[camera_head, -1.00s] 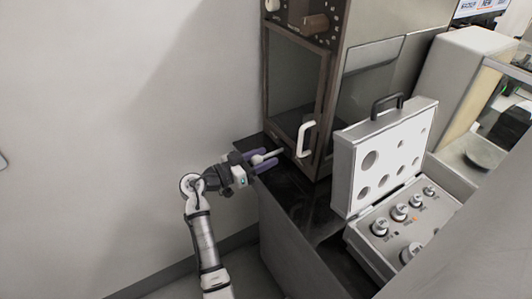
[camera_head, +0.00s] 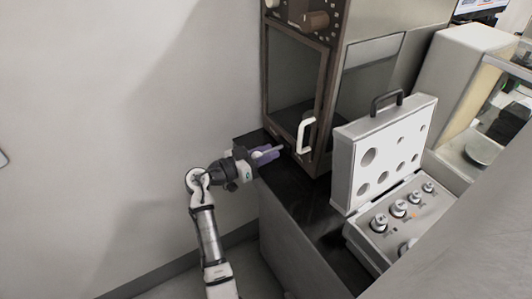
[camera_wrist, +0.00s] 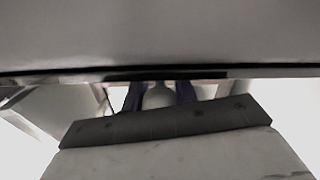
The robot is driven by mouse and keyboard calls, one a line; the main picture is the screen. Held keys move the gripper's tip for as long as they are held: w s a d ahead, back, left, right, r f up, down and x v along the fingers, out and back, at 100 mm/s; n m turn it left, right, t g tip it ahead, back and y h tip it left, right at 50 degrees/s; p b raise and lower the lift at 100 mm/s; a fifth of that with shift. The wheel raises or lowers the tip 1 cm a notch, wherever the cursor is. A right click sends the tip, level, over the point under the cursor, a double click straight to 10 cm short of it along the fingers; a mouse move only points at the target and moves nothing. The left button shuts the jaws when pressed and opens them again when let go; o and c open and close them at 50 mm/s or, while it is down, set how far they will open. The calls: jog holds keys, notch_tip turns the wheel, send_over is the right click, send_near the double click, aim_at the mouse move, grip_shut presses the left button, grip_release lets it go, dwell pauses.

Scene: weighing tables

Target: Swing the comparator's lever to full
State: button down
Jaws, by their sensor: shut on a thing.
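The comparator (camera_head: 293,75) is a tall brown-framed cabinet with a glass front door and a white door handle. Its lever (camera_head: 271,150) is a short pale rod low at the cabinet's front left, with a rounded knob on its outer end. My gripper (camera_head: 262,155) comes from the left and is shut on the lever's knob, which the purple fingers partly hide. In the wrist view the pale knob (camera_wrist: 158,97) sits between the two purple fingers. The lever's pivot is not clear.
A black counter (camera_head: 290,182) lies under the comparator. An open case (camera_head: 345,172) of weights with a black handle stands to its right. A glass-sided instrument (camera_head: 460,85) stands farther right. A bare wall is behind my arm, with free floor at its left.

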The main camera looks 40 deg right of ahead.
aim_at(274, 167)
jog(key=shift+s, duration=0.1)
jog(key=shift+s+f+n+t+b, duration=0.1)
jog(key=shift+s+n+t+b, duration=0.25)
jog(key=shift+n+t, duration=0.45)
jog(key=shift+s+n+t+b, duration=0.3)
jog(key=shift+n+t, duration=0.1)
jog(key=shift+t, duration=0.7)
jog(key=shift+s+d+n+t+y, duration=0.1)
jog(key=shift+s+n+t+y, duration=0.15)
jog(key=shift+n+t, duration=0.45)
jog(key=shift+s+d+n+t+y, duration=0.1)
jog(key=shift+s+n+t+y, duration=0.2)
jog(key=shift+t, duration=0.6)
jog(key=shift+s+d+n+t+y, duration=0.1)
jog(key=shift+s+n+t+y, duration=0.15)
jog(key=shift+n+t, duration=0.45)
jog(key=c, duration=1.1)
grip_release()
jog(key=b+v, duration=0.3)
jog(key=v, duration=1)
jog(key=shift+s+a+b, duration=0.3)
jog(key=shift+a, duration=0.05)
